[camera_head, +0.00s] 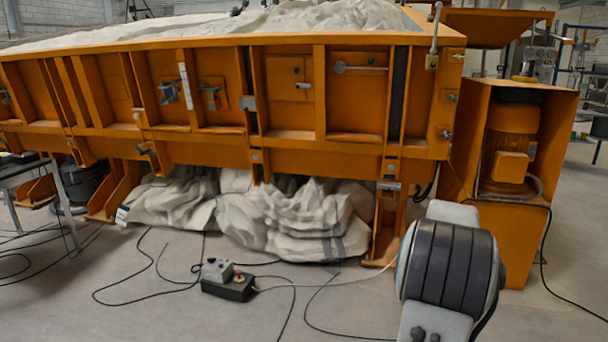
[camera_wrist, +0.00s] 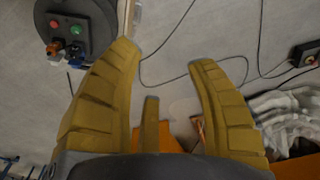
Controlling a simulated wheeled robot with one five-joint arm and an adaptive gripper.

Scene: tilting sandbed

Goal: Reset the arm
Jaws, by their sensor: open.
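There is nothing between the fingertips but grey floor and a cable on the floor beyond. The gripper is open and empty. In the head view the gripper is not visible. A grey and black part of my arm (camera_head: 447,265) stands at the lower right of the head view, in front of the orange sandbed frame.
The orange sandbed (camera_head: 290,95) spans the head view. Pale sheeting (camera_head: 300,222) lies bunched beneath it. An orange motor cabinet (camera_head: 512,230) stands at right. A small control box (camera_head: 228,286) and black cables lie on the grey floor, which is otherwise clear in front.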

